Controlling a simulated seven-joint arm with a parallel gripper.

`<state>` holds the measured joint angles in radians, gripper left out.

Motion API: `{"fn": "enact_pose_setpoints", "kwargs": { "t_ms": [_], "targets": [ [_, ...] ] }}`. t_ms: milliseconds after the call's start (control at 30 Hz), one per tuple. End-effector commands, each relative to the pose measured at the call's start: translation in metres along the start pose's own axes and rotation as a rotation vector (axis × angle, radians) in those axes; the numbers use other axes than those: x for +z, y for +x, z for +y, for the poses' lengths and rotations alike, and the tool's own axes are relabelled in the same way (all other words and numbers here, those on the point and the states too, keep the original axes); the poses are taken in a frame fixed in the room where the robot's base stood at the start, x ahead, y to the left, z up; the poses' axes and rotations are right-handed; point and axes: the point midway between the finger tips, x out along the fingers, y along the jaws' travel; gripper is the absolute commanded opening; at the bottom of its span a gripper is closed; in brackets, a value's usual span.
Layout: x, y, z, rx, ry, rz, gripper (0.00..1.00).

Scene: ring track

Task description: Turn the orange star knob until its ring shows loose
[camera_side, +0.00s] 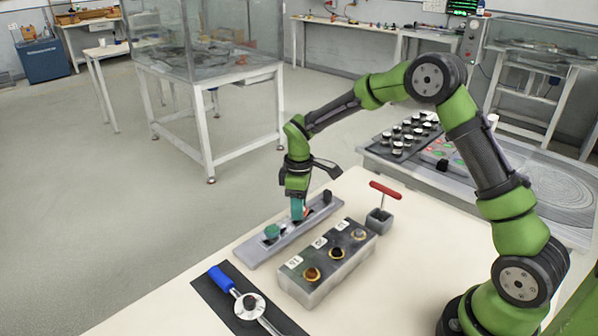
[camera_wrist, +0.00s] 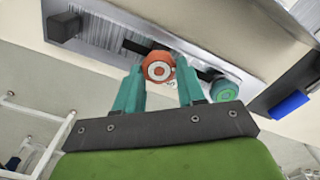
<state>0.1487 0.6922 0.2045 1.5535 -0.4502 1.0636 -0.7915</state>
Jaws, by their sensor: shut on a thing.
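The orange knob (camera_wrist: 158,66) with a pale round centre sits at the slot of the long grey track plate (camera_side: 254,252). My gripper (camera_wrist: 160,74) has its teal fingers on either side of the knob and is shut on it. In the side view my gripper (camera_side: 299,214) points down at the plate, and its fingers hide most of the knob. A small pale marking shows beside the knob in the wrist view, too small to read. I cannot tell what the ring shows.
A teal knob (camera_side: 272,231) and a black block (camera_side: 327,196) are on the same plate. A red T-handle (camera_side: 384,191) stands at right. A blue-handled tool (camera_side: 222,278) lies on a dark mat.

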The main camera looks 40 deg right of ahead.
Motion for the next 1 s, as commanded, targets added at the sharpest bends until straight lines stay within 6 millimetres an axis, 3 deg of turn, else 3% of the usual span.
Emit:
{"fn": "enact_pose_setpoints", "kwargs": {
  "t_ms": [467, 500, 633, 1000],
  "targets": [
    [0.0046, 0.0055, -0.0004, -0.007, -0.013, -0.014, 0.09],
    [0.0047, 0.0055, -0.0004, -0.007, -0.013, -0.014, 0.42],
    [0.0038, 0.0041, -0.0002, -0.005, -0.012, -0.011, 0.62],
    [0.0014, -0.0018, 0.0, -0.002, -0.012, -0.004, 0.65]
  ]
}}
